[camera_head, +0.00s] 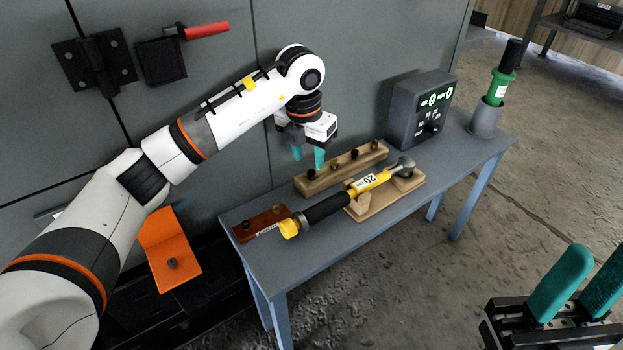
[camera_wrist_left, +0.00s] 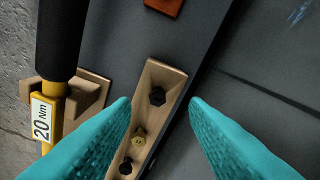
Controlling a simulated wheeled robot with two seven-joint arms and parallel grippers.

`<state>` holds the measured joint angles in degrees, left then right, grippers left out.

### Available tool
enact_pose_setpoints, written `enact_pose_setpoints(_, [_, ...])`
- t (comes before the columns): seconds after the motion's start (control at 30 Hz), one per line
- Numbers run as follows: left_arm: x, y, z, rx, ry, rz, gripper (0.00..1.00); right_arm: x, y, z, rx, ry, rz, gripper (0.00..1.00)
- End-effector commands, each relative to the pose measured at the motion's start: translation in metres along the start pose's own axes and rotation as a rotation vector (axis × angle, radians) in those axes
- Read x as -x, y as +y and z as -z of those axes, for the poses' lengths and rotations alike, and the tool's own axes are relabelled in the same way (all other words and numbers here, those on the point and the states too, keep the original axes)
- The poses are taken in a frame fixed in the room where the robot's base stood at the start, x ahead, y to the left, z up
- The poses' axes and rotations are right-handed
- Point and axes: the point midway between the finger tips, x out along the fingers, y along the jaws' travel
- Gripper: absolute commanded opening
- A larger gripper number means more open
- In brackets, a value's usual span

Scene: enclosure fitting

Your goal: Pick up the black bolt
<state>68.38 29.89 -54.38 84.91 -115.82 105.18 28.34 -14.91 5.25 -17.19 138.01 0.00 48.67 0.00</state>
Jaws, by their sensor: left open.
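A wooden block (camera_head: 340,172) on the table holds a row of black and brass-coloured bolts. The black bolt (camera_head: 311,174) at its near left end also shows in the left wrist view (camera_wrist_left: 157,97), at the block's end. A brass bolt (camera_wrist_left: 139,135) and another black bolt (camera_wrist_left: 126,166) follow along the row. My left gripper (camera_head: 308,158) is open and empty above the block's left end. In the wrist view its teal fingertips are on either side of the end black bolt, not touching it. My right gripper (camera_head: 592,262) is at lower right, fingers apart and empty.
A torque wrench (camera_head: 330,206) marked 20 Nm lies on a wooden cradle in front of the block. A red-brown block (camera_head: 262,222) is at the left. A grey display box (camera_head: 421,108) and a green tool (camera_head: 499,85) in a cup stand at the right. A grey cabinet is behind.

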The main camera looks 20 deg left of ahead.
Motion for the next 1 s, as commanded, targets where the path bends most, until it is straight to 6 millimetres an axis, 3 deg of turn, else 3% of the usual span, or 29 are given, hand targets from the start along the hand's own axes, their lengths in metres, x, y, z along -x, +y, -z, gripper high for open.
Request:
enact_pose_setpoints(0.03, [-0.014,0.002,0.0,0.0,-0.002,-0.002,0.41,0.002,0.0,0.002,0.002,-0.019,-0.007,0.36])
enact_pose_setpoints(0.2, [-0.036,0.003,0.001,0.001,-0.001,-0.002,0.41,-0.005,0.0,0.004,0.007,-0.057,-0.022,0.36])
enact_pose_setpoints(0.53, [-0.041,0.003,0.001,-0.001,0.0,0.0,0.41,-0.011,0.0,0.005,0.009,-0.067,-0.028,0.36])
enact_pose_setpoints(0.57, [-0.041,0.003,0.001,-0.001,0.0,-0.001,0.39,-0.011,0.0,0.005,0.009,-0.067,-0.028,0.36])
enact_pose_setpoints(0.8, [-0.041,0.003,0.001,-0.001,0.0,-0.001,0.0,-0.011,0.0,0.005,0.009,-0.067,-0.028,0.36])
enact_pose_setpoints(1.0, [-0.041,0.002,0.001,-0.001,0.0,0.0,0.0,-0.011,0.0,0.005,0.009,-0.067,-0.028,0.36])
